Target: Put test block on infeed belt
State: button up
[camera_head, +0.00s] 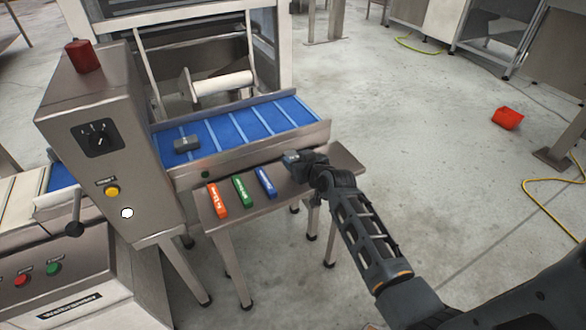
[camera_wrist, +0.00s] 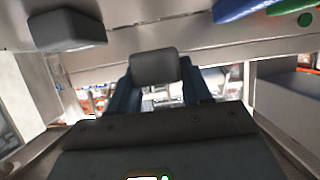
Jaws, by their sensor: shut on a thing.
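My gripper (camera_head: 303,164) is shut on a small grey block (camera_wrist: 155,67), seen between the fingers in the wrist view. In the head view the gripper is over the right part of the small steel table, close to the belt's front side rail, and mostly hides the block. The infeed belt (camera_head: 255,122) is blue with pale cross strips. Another dark grey block (camera_head: 187,144) with a pale mark lies on the belt's left part. I cannot tell whether the held block touches the table.
On the small steel table (camera_head: 236,215) lie an orange bar (camera_head: 217,200), a green bar (camera_head: 242,190) and a blue bar (camera_head: 266,182). A control box (camera_head: 105,140) with a red lamp stands left of the belt. The belt's middle and right are clear.

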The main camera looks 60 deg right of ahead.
jog(key=shift+w+a+f, duration=0.2)
jog(key=shift+w+f, duration=0.2)
jog(key=shift+w, duration=0.05)
jog(key=shift+f, duration=1.85)
jog(key=shift+b, duration=0.3)
jog(key=shift+f, duration=0.15)
jog(key=o, duration=1.1)
